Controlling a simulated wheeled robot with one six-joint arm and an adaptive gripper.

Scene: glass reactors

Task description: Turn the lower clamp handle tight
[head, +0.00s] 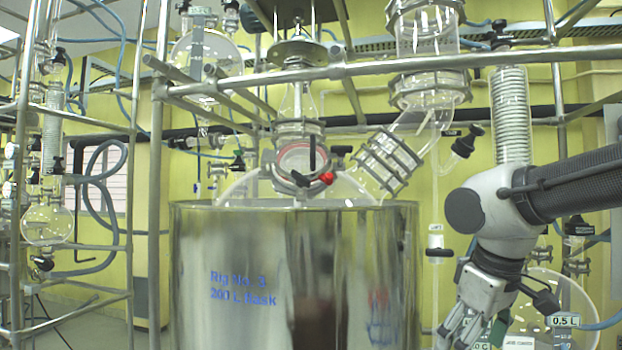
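A metal clamp (302,180) rings the neck joint on top of the large flask, in the middle of the head view. A black handle (312,152) stands upright at its front, and a red knob (327,178) sits just right of it. I cannot tell which of these is the lower clamp handle, or how tight it is. My gripper (470,335) hangs fingers-down at the lower right, well to the right of and below the clamp, and touches nothing that I can see. Its fingertips run to the bottom edge, so its opening is unclear.
A shiny cylindrical vessel (295,275) marked "200 L flask" fills the lower middle. Metal frame bars (400,66) cross above the clamp. An angled glass pipe (385,160) stands right of the clamp. Glassware labelled 0.5 L (563,320) is behind my gripper.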

